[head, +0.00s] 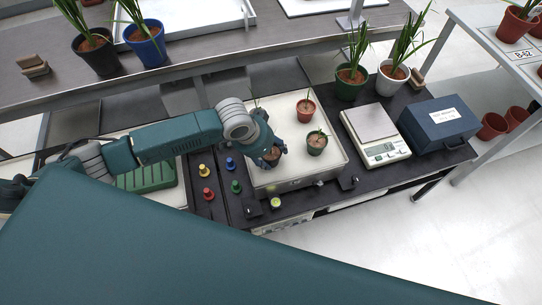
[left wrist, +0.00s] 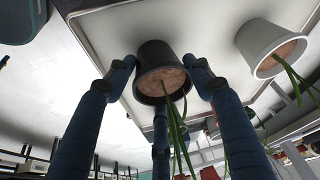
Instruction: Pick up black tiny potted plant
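The tiny black potted plant (left wrist: 152,58) stands between the fingers of my left gripper (left wrist: 160,66) in the left wrist view, with brown soil and thin green leaves. Fingertips meet its wall on both sides, and a third finger is by its rim. The gripper looks shut on it. In the head view my left gripper (head: 268,148) is low over the left part of the white tray (head: 284,186) and partly hides the pot. I cannot tell whether the pot touches the tray. My right gripper is not in view.
A small white pot (left wrist: 256,40) stands close beside the black one in the left wrist view. A terracotta pot (head: 305,111) and a green pot (head: 316,146) stand on the tray in the head view. A scale (head: 372,125) and blue box (head: 440,122) are to the right.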

